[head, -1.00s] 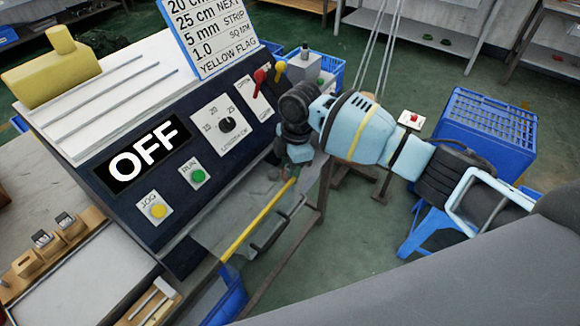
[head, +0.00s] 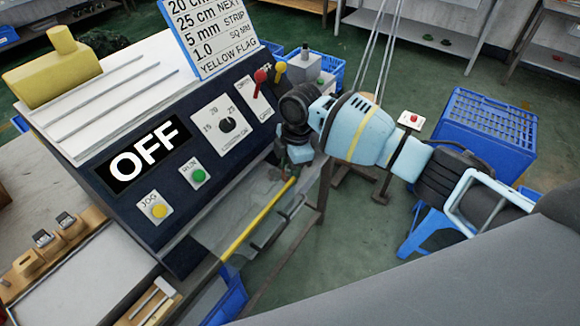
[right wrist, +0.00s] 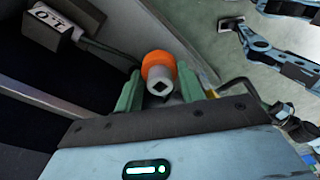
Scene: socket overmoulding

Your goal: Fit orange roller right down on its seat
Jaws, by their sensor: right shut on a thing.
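The orange roller (right wrist: 158,64) shows in the right wrist view, with a pale grey hub (right wrist: 160,82) that has a square hole facing the camera. My right gripper (right wrist: 158,78) is shut on the roller, with a green finger on each side of it. In the head view my right gripper (head: 288,172) points down by the right end of the dark machine panel, above the yellow bar. The roller cannot be made out there. The seat is hidden, so I cannot tell how the roller stands to it. My left gripper is not in view.
The machine panel (head: 150,165) reads OFF and carries buttons, a dial and levers. A yellow bar (head: 258,219) runs below its right edge. In the right wrist view a small switch box (right wrist: 50,27) with a cable and a bent black rod (right wrist: 240,86) lie close to the gripper.

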